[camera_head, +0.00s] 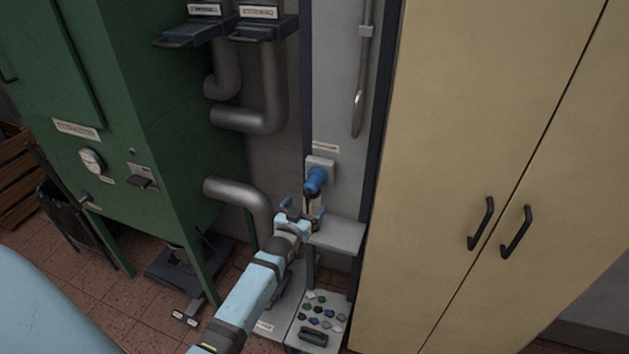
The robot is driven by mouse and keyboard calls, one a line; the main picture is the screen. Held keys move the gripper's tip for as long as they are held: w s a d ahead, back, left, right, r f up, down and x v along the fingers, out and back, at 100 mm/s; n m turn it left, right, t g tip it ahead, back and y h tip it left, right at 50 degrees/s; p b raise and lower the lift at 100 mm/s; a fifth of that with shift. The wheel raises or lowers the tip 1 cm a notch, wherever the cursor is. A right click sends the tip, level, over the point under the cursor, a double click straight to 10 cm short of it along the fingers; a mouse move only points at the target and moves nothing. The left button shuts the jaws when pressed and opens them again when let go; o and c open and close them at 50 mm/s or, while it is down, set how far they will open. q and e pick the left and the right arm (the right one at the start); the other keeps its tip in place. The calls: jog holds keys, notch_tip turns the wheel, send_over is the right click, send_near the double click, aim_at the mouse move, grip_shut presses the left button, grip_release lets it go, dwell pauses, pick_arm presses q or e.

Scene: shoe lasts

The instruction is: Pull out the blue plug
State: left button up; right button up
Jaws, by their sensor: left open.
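The blue plug (317,178) sits in a pale socket box (322,166) on the grey wall panel. Its lower end is dark and points downward. My left gripper (303,209) is open just below and in front of the plug, with its fingers near the plug's lower end. I cannot tell whether they touch it. My right gripper is not in view.
A small grey shelf (338,235) juts out beside my gripper. A tray of coloured pieces (320,318) is below. Grey pipes (240,190) and a green machine (150,130) stand left. A beige cabinet (470,150) with black handles stands right.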

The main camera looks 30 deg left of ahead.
pick_arm(q)
jog(key=shift+w+a+r+n+y, duration=0.3)
jog(key=shift+w+a+r+y, duration=0.1)
jog(key=shift+w+a+r, duration=0.25)
jog(key=shift+w, duration=0.1)
